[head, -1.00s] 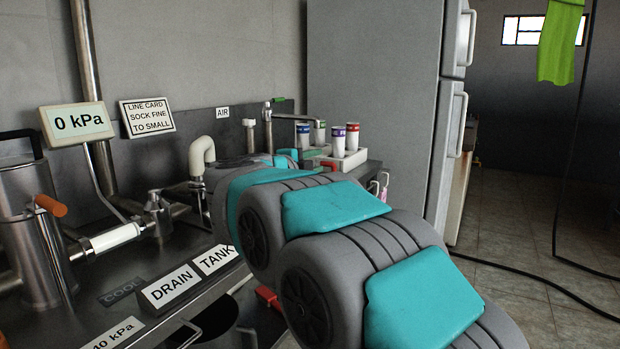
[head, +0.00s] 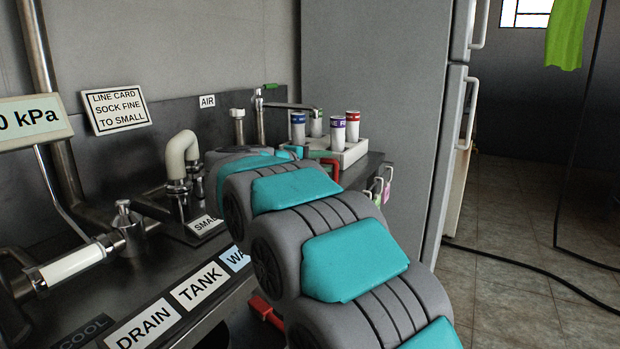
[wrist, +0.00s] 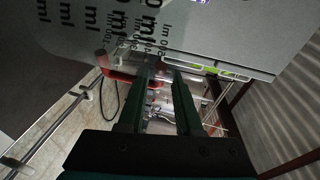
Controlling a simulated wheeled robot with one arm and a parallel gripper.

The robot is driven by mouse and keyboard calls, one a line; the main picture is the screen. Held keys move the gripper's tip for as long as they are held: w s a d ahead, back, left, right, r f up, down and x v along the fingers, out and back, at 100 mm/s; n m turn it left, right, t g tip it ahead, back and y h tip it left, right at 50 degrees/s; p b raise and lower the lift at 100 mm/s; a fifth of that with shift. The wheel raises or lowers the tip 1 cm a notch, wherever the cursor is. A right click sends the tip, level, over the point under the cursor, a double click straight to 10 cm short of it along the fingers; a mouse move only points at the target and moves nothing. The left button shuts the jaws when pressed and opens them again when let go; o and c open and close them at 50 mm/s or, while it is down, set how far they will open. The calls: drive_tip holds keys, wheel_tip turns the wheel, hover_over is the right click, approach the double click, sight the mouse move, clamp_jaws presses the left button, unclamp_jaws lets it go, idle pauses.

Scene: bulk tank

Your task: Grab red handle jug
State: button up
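In the wrist view a clear jug (wrist: 85,35) with black ml markings fills the upper left. I cannot tell whether the handle's end reaches into that gap. In the head view a red handle (head: 333,168) shows past the far end of my arm, near the back of the counter. The jug body and my gripper are hidden behind my arm there.
A white rack (head: 350,154) with several colour-banded tubes stands beyond the red handle. A grey fridge (head: 375,110) stands behind. A curved white pipe (head: 180,152) and metal fittings are left of my arm. Another red piece (head: 267,311) is below the counter edge.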

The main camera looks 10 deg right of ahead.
drive_tip(key=shift+x, duration=1.1)
drive_tip(key=shift+a, duration=0.1)
drive_tip(key=shift+c, duration=0.3)
clamp_jaws()
